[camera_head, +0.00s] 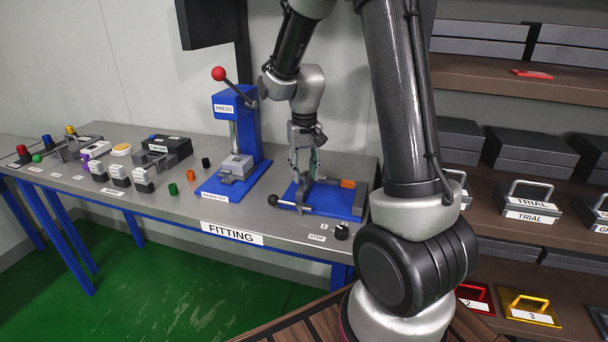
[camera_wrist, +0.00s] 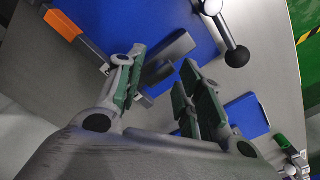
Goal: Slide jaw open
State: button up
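A blue-based vise fixture (camera_head: 345,203) stands at the right end of the bench, with grey jaws and a bar ending in a black ball (camera_head: 272,200). In the wrist view its blue base (camera_wrist: 185,25), a grey jaw plate (camera_wrist: 172,56) and the black ball (camera_wrist: 237,56) show. My gripper (camera_head: 304,172) points down over the fixture. In the wrist view my gripper (camera_wrist: 160,75) is open, its green-padded fingers apart with the grey jaw plate showing in the gap. I cannot tell whether a finger touches the plate.
An orange block (camera_head: 348,184) sits at the fixture's far right; it also shows in the wrist view (camera_wrist: 63,25). A blue press (camera_head: 237,130) with a red-knobbed lever stands to the left. A black knob (camera_head: 341,231) sits at the front edge. Several small parts stand further left.

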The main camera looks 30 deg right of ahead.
jog(key=shift+f, duration=0.85)
grip_shut()
jog(key=shift+w+a+r, duration=0.1)
jog(key=shift+w+a, duration=2)
jog(key=shift+w, duration=0.05)
grip_release()
jog(key=shift+a, duration=0.15)
